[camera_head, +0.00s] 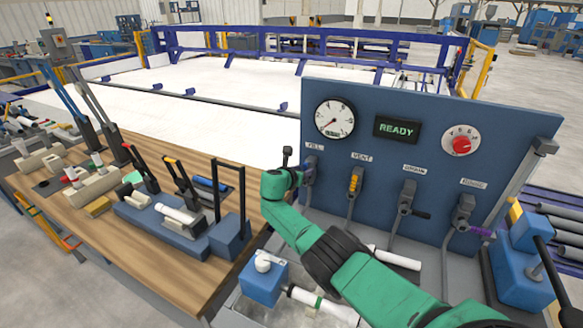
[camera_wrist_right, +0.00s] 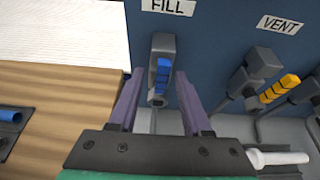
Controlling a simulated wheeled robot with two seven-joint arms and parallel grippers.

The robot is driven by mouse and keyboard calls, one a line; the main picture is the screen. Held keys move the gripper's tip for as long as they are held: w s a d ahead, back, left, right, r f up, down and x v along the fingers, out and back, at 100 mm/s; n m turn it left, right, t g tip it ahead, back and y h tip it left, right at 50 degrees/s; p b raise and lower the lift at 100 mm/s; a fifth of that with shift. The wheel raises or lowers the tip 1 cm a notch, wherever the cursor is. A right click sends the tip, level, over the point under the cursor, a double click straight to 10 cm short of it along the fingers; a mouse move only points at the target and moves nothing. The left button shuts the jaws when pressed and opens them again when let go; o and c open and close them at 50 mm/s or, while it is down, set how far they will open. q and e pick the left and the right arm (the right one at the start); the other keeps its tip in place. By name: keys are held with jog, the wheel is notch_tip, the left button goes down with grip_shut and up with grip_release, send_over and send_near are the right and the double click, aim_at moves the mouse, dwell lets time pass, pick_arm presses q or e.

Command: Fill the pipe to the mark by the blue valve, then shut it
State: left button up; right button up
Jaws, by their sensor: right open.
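The blue valve (camera_wrist_right: 163,72) is the grey fitting with a blue handle under the FILL label on the dark blue panel (camera_head: 380,210). My right gripper (camera_head: 300,176) is at this valve in the head view and partly hides it. In the right wrist view my right gripper (camera_wrist_right: 158,86) is open, with one finger to each side of the blue handle; I cannot tell whether they touch it. A white pipe with a green band (camera_head: 318,301) lies low in front of the panel, its left end at a blue block (camera_head: 263,283). My left gripper is not in view.
A dial gauge (camera_head: 335,118), a READY display (camera_head: 396,129) and a red knob (camera_head: 461,144) are on the panel. The yellow VENT valve (camera_head: 354,184) and DRAIN valve (camera_head: 407,198) stand right of FILL. A wooden bench (camera_head: 150,265) with clamps and tools is at the left.

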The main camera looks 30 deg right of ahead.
jog(key=p+v, duration=0.2)
jog(key=v, duration=0.2)
jog(key=shift+s+a+r, duration=0.15)
jog(key=shift+s+r, duration=0.05)
jog(key=shift+r, duration=0.05)
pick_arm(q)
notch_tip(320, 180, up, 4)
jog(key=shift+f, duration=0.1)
pick_arm(e)
send_near(304, 169)
jog(key=v, duration=0.3)
jog(key=shift+s+a, duration=0.25)
jog(key=shift+a, duration=0.05)
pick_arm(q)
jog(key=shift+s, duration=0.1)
